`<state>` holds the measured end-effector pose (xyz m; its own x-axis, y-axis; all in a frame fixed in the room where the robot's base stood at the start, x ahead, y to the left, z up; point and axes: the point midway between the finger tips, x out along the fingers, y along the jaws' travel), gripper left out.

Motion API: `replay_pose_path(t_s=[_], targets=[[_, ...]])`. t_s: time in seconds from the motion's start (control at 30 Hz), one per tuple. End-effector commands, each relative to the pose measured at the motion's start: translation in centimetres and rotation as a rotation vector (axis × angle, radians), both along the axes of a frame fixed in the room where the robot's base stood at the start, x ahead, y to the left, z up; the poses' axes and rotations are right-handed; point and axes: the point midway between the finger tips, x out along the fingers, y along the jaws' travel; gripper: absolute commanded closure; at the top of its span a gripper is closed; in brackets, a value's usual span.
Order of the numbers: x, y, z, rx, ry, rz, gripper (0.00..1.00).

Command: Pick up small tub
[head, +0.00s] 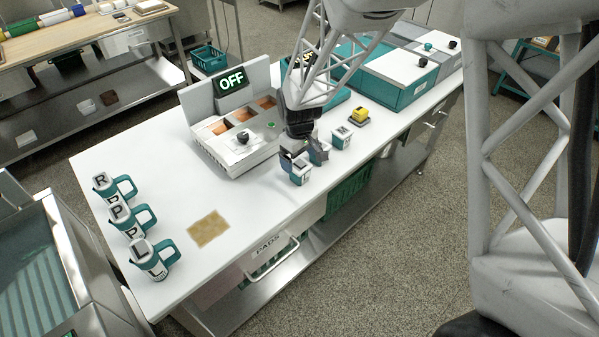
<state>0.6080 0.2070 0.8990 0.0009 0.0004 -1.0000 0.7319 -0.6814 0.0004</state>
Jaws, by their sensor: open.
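A small tub (300,178), white with teal, stands on the white bench in front of the machine with the OFF display. My gripper (303,158) points down right over this tub, with its fingers open at the tub's upper part. The fingers hide some of the tub, and I cannot tell whether they touch it. A second, similar small tub (341,138) stands upright a little to the right, apart from the gripper.
The machine (232,130) is close to my gripper's left.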

Motion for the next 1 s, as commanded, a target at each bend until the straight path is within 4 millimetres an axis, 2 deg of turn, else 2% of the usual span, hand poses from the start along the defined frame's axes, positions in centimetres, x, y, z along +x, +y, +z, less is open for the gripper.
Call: replay_pose_path(t_s=[0.2, 0.4, 1.0], targets=[[0.0, -0.1, -2.4, -0.002, 0.003, 0.0, 0.08], [0.0, -0.1, -4.1, -0.001, 0.002, 0.0, 0.08], [0.0, -0.1, -4.3, 0.0, 0.001, 0.0, 0.08]])
